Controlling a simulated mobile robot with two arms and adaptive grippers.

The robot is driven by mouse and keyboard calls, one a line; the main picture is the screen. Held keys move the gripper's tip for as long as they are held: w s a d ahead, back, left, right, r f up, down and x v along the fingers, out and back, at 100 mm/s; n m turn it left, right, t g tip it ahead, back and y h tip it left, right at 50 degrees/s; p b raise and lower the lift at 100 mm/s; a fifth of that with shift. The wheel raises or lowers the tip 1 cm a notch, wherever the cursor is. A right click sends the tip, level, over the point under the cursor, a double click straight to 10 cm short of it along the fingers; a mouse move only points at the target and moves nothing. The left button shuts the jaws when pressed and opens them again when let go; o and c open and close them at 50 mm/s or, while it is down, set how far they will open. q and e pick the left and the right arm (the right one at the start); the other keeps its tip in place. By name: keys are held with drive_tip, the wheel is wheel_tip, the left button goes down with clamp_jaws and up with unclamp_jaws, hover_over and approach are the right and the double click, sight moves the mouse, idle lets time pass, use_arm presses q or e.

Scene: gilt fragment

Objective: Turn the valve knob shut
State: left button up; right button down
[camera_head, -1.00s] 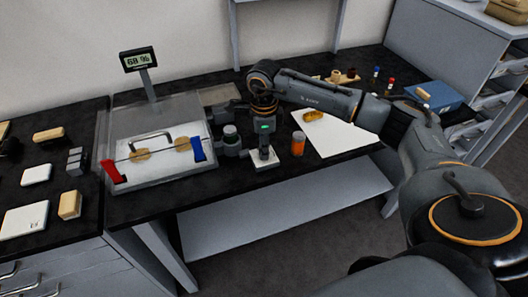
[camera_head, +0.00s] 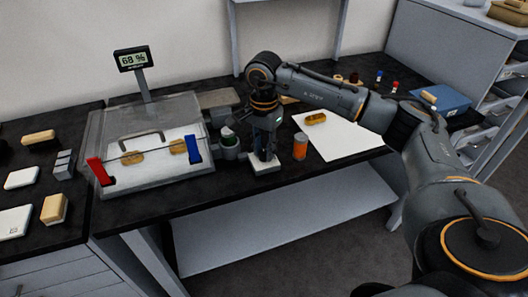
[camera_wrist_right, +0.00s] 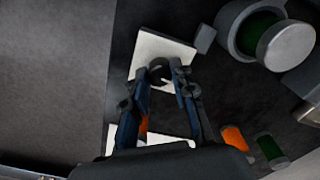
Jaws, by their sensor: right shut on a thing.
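The valve knob (camera_wrist_right: 158,70) is a small dark round piece on a white square base in the right wrist view. The base (camera_head: 263,168) also shows in the head view at the table's front edge, right of the clear chamber. My right gripper (camera_wrist_right: 160,75) points down over the base, its two fingers closed on the knob from both sides. In the head view the gripper (camera_head: 264,155) hides most of the knob. The chamber (camera_head: 180,108) holds tan fragments on a white surface, with a red and a blue clamp at its front. My left gripper is out of view.
An orange jar (camera_head: 300,146) stands close to the right of the gripper. A white sheet (camera_head: 345,138) with a tan piece lies beyond it. A grey cylinder (camera_head: 229,140) stands between chamber and gripper. The display (camera_head: 132,60) reads 68 %.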

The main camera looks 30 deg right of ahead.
sight(264, 152)
drive_tip(key=shift+n+b, duration=0.3)
drive_tip(key=shift+n, duration=0.6)
drive_tip(key=c, duration=1.1)
unclamp_jaws()
wheel_tip(264, 152, up, 12)
drive_tip(key=shift+r, duration=0.1)
drive_tip(key=shift+s, duration=0.1)
